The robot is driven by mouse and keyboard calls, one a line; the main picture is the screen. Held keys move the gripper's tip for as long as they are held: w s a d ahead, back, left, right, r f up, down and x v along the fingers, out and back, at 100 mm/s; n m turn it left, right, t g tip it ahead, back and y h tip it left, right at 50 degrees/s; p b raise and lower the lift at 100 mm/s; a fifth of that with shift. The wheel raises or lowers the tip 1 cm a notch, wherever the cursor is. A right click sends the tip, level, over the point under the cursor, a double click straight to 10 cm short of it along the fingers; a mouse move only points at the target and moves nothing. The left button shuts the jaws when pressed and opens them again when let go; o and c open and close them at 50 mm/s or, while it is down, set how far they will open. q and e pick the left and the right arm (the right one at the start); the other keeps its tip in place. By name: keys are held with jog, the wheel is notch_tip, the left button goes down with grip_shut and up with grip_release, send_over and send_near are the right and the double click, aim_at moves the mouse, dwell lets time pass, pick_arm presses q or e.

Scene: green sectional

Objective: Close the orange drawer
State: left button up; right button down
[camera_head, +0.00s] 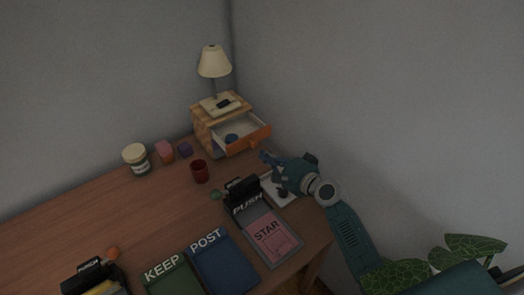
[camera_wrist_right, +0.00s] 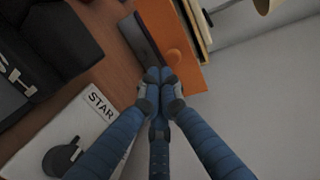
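The orange drawer (camera_head: 249,141) is pulled open from a small wooden cabinet (camera_head: 206,125) at the back corner of the desk. A blue round item (camera_head: 232,138) lies inside it. My right gripper (camera_head: 266,157) is just in front of the drawer's front, toward its right end. In the right wrist view, the orange drawer front (camera_wrist_right: 185,65) with its round knob is right by the fingertips (camera_wrist_right: 158,76). The fingers are together with nothing visible between them. I cannot tell whether they touch the drawer. My left gripper is not in view.
A lamp (camera_head: 214,62) stands on the cabinet. A red cup (camera_head: 200,171), a jar (camera_head: 136,159) and small blocks stand left of it. A black stand labelled PUSH (camera_head: 244,200) and a white STAR card (camera_wrist_right: 97,101) lie near my right arm. The wall is close on the right.

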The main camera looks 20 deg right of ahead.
aim_at(243, 133)
jog(key=r+b+x, duration=0.1)
jog(key=x, duration=0.3)
jog(key=r+b+x, duration=0.1)
jog(key=b+x, duration=0.1)
jog(key=x, duration=0.2)
jog(key=w+r+b+x, duration=0.1)
jog(key=b+x, duration=0.1)
jog(key=x, duration=0.2)
jog(key=shift+w+a+f, duration=0.1)
jog(key=shift+w, duration=0.3)
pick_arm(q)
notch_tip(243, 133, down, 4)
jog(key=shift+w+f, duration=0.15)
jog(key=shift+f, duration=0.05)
pick_arm(e)
jog(key=shift+r, duration=0.35)
